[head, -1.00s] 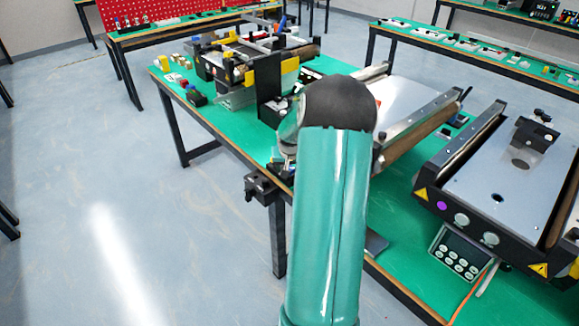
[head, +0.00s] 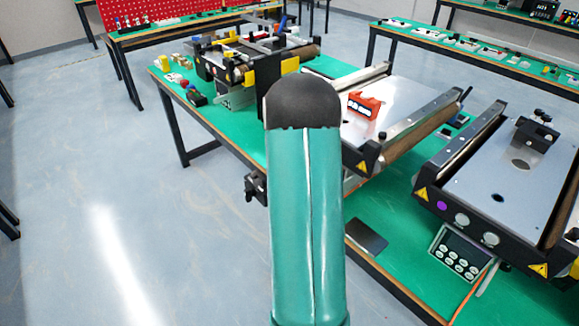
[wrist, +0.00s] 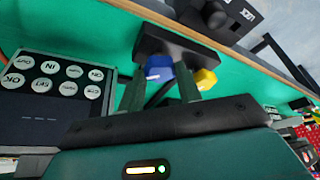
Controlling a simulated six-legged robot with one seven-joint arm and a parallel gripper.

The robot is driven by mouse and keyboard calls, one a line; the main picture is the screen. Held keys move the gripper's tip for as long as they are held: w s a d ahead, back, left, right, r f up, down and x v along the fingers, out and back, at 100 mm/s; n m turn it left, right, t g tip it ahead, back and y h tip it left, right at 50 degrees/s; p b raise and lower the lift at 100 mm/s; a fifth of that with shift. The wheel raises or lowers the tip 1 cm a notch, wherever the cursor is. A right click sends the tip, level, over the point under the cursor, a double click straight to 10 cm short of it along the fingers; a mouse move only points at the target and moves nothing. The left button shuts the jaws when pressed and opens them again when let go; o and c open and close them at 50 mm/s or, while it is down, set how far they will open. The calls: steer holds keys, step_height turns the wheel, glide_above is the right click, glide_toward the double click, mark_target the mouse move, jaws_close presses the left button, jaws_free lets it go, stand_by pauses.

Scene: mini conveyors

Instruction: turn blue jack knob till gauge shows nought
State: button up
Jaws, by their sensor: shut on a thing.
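The blue jack knob (wrist: 158,70) shows in the wrist view, on a dark block (wrist: 172,42) near the table edge. My gripper (wrist: 161,84) is at this knob, with one finger on each side, and is shut on it. A yellow knob (wrist: 206,79) sits just right of the right finger. In the head view my arm hides my gripper and the blue knob. An orange-red gauge (head: 366,104) with a small display stands on the middle conveyor's plate; its reading is too small to read.
The middle conveyor (head: 402,122) and the right conveyor (head: 500,190) stand on the green table. A keypad shows in the wrist view (wrist: 55,85) left of my gripper. A black clamp (wrist: 220,15) lies past the table edge. The floor (head: 110,200) at left is clear.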

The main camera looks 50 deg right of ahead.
steer(key=shift+a+m+g, duration=0.1)
steer(key=shift+m+g, duration=0.3)
steer(key=shift+m, duration=0.5)
steer(key=o, duration=1)
steer(key=shift+r, duration=0.1)
steer(key=v, duration=1.3)
steer(key=shift+a+r, duration=0.2)
steer(key=shift+a, duration=0.1)
steer(key=shift+a, duration=0.1)
